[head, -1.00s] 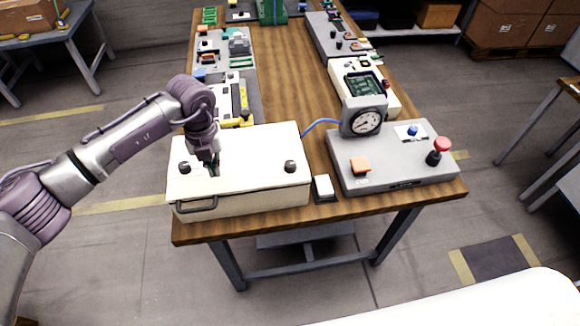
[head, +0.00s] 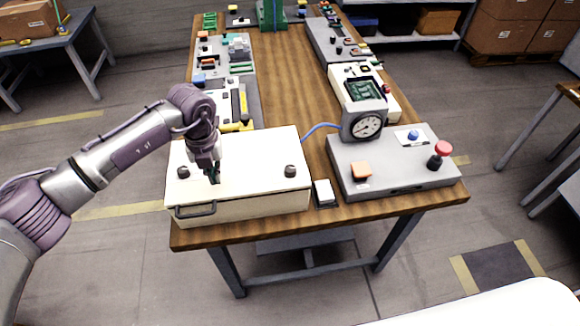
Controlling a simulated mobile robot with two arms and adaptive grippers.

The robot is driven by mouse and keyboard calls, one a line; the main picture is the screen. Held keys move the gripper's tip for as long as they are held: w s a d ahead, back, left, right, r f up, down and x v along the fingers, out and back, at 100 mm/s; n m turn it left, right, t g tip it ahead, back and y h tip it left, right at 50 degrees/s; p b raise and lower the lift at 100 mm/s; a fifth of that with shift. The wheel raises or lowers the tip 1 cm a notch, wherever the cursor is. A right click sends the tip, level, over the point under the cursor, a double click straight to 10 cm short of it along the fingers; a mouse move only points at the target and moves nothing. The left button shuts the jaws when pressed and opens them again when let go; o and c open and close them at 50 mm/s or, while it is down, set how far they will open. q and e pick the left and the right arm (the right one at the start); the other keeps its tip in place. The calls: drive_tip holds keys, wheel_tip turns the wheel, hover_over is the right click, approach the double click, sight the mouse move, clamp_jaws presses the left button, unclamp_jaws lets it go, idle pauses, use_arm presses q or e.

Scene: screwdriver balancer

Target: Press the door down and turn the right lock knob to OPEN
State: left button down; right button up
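A cream box stands at the front left of the wooden table, with its flat door (head: 245,180) on top. A dark handle (head: 195,211) is on its front left edge. The right lock knob (head: 290,171) is a dark round knob on the right part of the door. The left lock knob (head: 183,172) sits on the left part. My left gripper (head: 215,180) points down at the door between the knobs, nearer the left one. Its tips are at or just above the surface; contact cannot be told. Its fingers look close together, with nothing seen between them. My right gripper is not in view.
A small white-topped block (head: 324,193) stands just right of the box. A grey console (head: 390,165) with a gauge (head: 367,126), an orange button and a red knob (head: 443,148) is further right. Bare wood (head: 290,80) runs down the table's middle.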

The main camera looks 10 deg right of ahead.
use_arm(q)
drive_tip(key=shift+f, duration=0.2)
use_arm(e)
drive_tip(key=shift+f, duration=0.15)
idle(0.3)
use_arm(q)
drive_tip(key=shift+f+b, duration=1.15)
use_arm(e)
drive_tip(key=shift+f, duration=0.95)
use_arm(q)
drive_tip(key=shift+s, duration=0.1)
drive_tip(key=shift+f, duration=0.1)
use_arm(e)
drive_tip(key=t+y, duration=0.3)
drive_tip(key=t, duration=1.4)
approach(293, 175)
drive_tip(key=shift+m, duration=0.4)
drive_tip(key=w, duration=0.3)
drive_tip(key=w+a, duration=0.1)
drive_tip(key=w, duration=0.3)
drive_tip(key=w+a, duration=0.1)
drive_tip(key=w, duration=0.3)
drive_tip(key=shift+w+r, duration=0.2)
